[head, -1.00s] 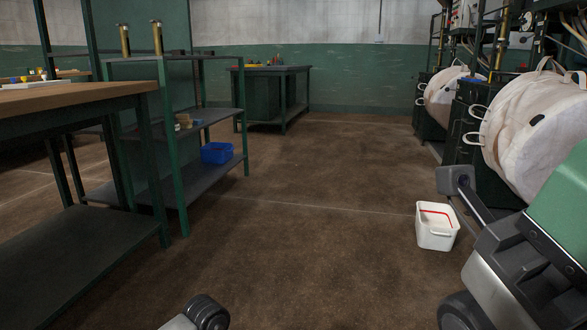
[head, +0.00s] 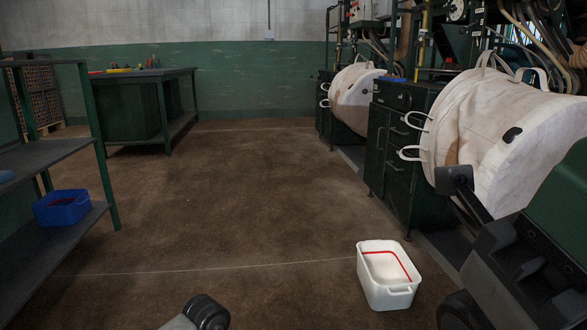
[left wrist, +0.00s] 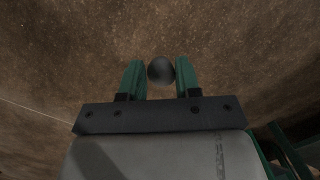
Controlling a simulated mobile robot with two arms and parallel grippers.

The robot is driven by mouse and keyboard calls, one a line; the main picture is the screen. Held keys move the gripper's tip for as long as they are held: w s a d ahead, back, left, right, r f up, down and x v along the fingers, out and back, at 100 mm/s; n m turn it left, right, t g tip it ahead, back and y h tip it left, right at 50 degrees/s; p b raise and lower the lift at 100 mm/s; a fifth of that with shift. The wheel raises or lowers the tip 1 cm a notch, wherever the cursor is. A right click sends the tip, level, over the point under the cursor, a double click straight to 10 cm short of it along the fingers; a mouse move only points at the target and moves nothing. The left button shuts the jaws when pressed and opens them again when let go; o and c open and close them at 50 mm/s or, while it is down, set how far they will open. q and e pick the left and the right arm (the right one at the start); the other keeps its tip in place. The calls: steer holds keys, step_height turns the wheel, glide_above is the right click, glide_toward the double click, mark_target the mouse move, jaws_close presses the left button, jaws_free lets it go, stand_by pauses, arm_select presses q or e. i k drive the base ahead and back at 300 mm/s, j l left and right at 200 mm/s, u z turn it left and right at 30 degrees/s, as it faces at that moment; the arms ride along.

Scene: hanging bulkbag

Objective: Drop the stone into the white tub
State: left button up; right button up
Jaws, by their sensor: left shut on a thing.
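The stone (left wrist: 161,70) is a dark grey rounded lump in the left wrist view. It sits between the two green fingers of my left gripper (left wrist: 161,76), which is shut on it, with the brown floor beyond. The white tub (head: 375,290) stands upright on the floor, right of centre in the head view. It has a handle, and a red line runs along its inside; I see nothing lying in it. My right gripper's fingers do not show.
A large pale bulk bag (head: 500,120) hangs at the right, with another bag (head: 357,95) farther back beside dark cabinets (head: 392,150). A shelf (head: 40,265) with a blue bin (head: 62,207) stands at the left. A table (head: 150,75) is at the back. The middle floor is clear.

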mark_target(384, 275)
steer(key=i+l+z, duration=0.5)
steer(key=i, duration=0.35)
steer(key=i+z, duration=0.45)
steer(key=i, duration=0.45)
steer(key=u, duration=0.1)
steer(key=i+j, duration=0.05)
